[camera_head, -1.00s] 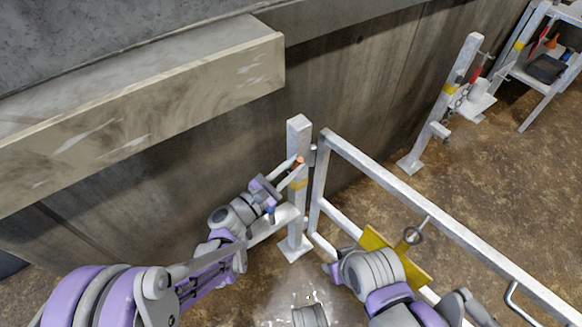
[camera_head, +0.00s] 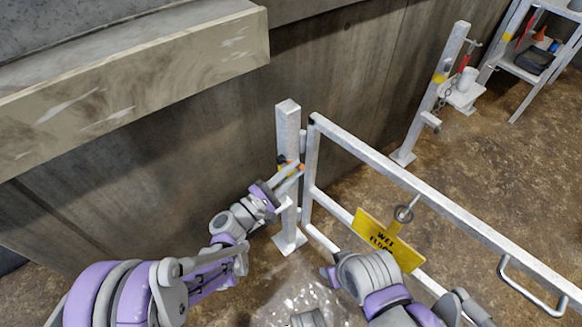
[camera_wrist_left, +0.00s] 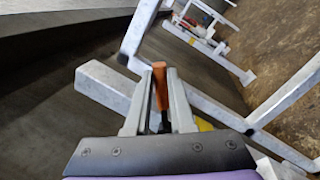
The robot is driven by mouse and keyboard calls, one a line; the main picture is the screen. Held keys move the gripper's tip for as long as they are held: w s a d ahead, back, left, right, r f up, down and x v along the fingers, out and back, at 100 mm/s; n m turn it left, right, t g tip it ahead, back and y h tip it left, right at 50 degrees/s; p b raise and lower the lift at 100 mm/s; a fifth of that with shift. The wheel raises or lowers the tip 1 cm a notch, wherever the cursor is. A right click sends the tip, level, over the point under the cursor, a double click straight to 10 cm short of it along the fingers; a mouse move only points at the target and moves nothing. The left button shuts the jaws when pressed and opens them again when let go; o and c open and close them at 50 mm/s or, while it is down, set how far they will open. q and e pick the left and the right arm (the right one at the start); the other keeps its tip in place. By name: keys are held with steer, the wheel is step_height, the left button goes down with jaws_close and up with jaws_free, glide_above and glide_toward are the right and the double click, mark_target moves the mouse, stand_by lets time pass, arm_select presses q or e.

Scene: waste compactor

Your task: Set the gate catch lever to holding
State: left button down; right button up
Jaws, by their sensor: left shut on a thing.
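The gate catch lever has an orange grip (camera_wrist_left: 160,85) with a dark lower part, seen in the left wrist view. Its orange tip (camera_head: 301,167) also shows in the head view beside the white gate post (camera_head: 288,125). My left gripper (camera_head: 292,172) is shut on the lever. In the left wrist view its two fingers (camera_wrist_left: 160,92) stand on either side of the orange grip. The lever's pivot is mostly hidden by the gripper. My right gripper (camera_head: 331,275) is low in the head view, in front of the gate; its fingers cannot be made out.
A concrete wall (camera_head: 150,165) stands behind, with a ledge (camera_head: 130,85) at upper left. Another post (camera_head: 432,105) and a shelf (camera_head: 535,65) stand far right.

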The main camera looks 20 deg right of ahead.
arm_select(q)
steer(key=shift+s+f+m, duration=0.1)
steer(key=shift+f+m, duration=0.1)
steer(key=shift+m, duration=0.1)
steer(key=c, duration=0.8)
jaws_free()
steer(key=shift+a, duration=0.1)
steer(key=v, duration=1)
steer(key=shift+s+a+f+p, duration=0.15)
steer(key=shift+s+a+p, duration=0.1)
steer(key=shift+p, duration=0.15)
